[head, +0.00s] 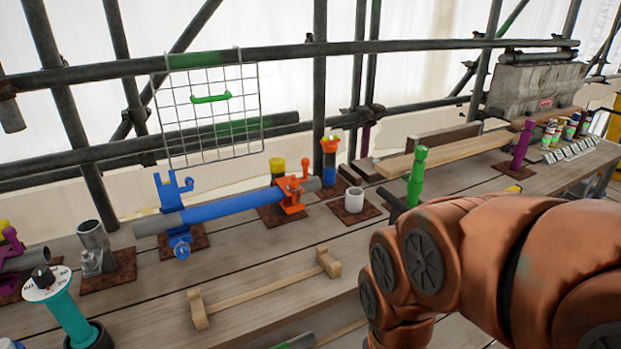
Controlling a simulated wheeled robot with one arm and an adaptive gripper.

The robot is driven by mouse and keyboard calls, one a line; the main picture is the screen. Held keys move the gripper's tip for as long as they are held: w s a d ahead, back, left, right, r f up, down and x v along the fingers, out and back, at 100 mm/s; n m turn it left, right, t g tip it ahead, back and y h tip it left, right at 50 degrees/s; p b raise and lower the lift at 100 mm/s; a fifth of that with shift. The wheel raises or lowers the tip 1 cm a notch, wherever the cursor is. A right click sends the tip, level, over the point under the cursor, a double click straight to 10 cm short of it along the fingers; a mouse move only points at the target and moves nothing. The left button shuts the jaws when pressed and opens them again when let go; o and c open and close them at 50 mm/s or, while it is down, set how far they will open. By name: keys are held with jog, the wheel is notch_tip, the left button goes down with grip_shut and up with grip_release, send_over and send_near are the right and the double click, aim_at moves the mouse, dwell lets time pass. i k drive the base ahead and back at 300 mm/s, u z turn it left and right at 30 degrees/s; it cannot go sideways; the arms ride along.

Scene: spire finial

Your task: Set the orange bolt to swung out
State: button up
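An orange clamp (290,197) sits around the right part of a blue and grey pipe (235,205) on a rusty base plate. A small orange upright part (304,170), which looks like its bolt, stands at the top of the clamp. I cannot tell clearly whether it is seated in the clamp or swung aside. A blue clamp (170,195) holds the left part of the pipe, with a blue round-ended part hanging below it. My copper-coloured arm fills the lower right. My gripper does not show.
A yellow-topped post (278,167), an orange and blue post (329,160) and a white cup (354,199) stand close to the orange clamp. A green post (416,175) stands near my arm. A wooden bar (265,292) lies in front. A wire grid panel (208,115) hangs behind.

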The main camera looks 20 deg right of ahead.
aim_at(293, 177)
jog(key=u, duration=0.55)
jog(key=k, duration=1.25)
jog(key=z, duration=0.4)
jog(key=i, duration=0.75)
jog(key=z, duration=0.6)
jog(key=i, duration=0.8)
jog(key=u, duration=0.8)
jog(key=i, duration=0.65)
jog(key=u, duration=0.8)
